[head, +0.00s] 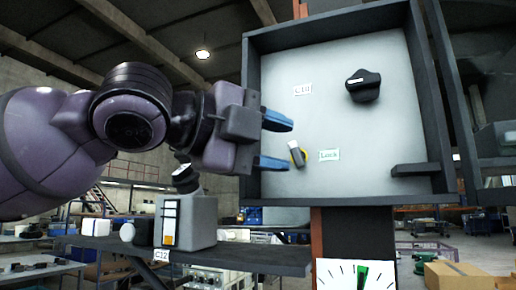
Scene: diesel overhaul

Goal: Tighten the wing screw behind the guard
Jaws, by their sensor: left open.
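My left gripper (276,142) reaches in from the left past the frame's left edge. Its two blue fingers are apart and empty, with the winged piece just right of the lower finger. I see no contact, but the depth is hard to judge. I cannot tell which part is the guard; the box's dark side walls stand around the panel. My right gripper is out of view.
A black knob (363,86) sticks out from the panel's upper right. A dark ledge (416,169) juts out at lower right. Below are a grey box (204,224) on a shelf labelled C12 and a white dial (340,275). The panel's middle is clear.

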